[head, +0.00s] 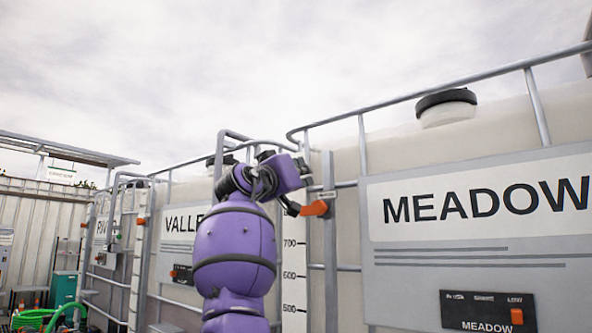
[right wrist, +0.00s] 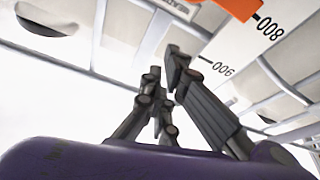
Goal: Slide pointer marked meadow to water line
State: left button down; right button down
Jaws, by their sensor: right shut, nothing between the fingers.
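The orange pointer (head: 315,208) sits on the upright scale (head: 294,270) beside the MEADOW sign (head: 480,205), above the 700 mark. In the right wrist view the orange pointer (right wrist: 238,6) is at the top edge near the 800 mark, partly cut off. My right gripper (head: 291,206) is just left of the pointer in the head view, shut and empty. In the right wrist view its fingers (right wrist: 172,75) are apart from the pointer, nearer the 900 mark. I cannot make out a water line on the pale tank. My left gripper is not in view.
Metal rails (head: 440,93) frame the tank, with a dark-capped lid (head: 446,106) on top. A small MEADOW panel (head: 487,311) with an orange switch is low right. The VALLEY sign (head: 183,225) and tank stand left. A green hose (head: 50,316) lies at lower left.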

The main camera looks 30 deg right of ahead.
aim_at(312, 209)
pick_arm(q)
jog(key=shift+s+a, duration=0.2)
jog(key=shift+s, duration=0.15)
pick_arm(e)
jog(key=f, duration=0.4)
jog(key=shift+s+d, duration=0.3)
jog(key=shift+s, duration=0.1)
